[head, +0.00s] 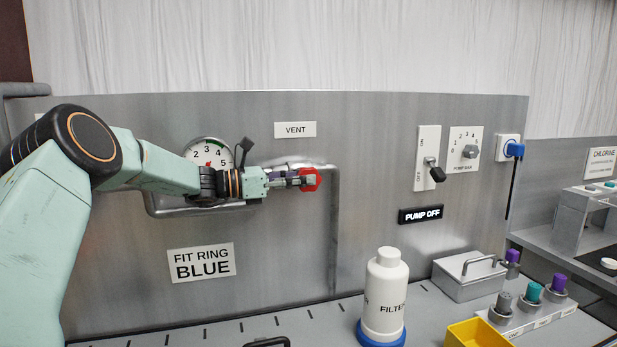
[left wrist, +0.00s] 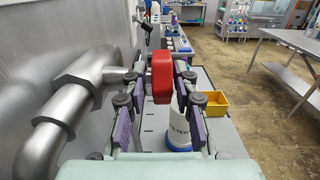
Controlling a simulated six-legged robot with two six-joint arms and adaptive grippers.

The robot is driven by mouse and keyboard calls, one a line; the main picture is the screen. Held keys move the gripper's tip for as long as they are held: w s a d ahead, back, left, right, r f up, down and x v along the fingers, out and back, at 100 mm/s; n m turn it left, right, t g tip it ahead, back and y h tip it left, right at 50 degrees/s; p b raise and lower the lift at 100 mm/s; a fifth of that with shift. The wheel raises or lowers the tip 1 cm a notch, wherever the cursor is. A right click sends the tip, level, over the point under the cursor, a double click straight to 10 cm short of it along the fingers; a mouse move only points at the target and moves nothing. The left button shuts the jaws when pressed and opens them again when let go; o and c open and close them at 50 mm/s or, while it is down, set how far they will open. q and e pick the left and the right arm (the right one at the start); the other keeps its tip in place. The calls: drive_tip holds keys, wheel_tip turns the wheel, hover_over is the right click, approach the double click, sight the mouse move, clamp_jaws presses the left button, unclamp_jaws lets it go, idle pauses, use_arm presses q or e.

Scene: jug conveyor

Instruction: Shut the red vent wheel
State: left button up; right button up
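The red vent wheel (head: 312,179) is on the pipe below the VENT label on the steel panel. In the left wrist view, the red wheel (left wrist: 162,76) lies between the two fingers of my left gripper (left wrist: 161,85). The fingers are apart, one on each side of the wheel, with what looks like a narrow gap at each side. In the head view, my left gripper (head: 299,181) reaches the wheel from the left and hides part of it. My right gripper is not in view.
A pressure gauge (head: 208,153) sits behind my left arm. A white filter bottle (head: 385,295) on a blue ring stands on the bench below. A lidded metal box (head: 468,277), a yellow bin (head: 477,335) and several capped bottles are at right.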

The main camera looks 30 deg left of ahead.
use_arm(q)
drive_tip(key=shift+w+d+r, duration=0.2)
drive_tip(key=shift+w+d, duration=0.35)
drive_tip(key=shift+d, duration=0.2)
drive_tip(key=shift+w+a+f, duration=0.1)
drive_tip(key=shift+a, duration=0.05)
clamp_jaws()
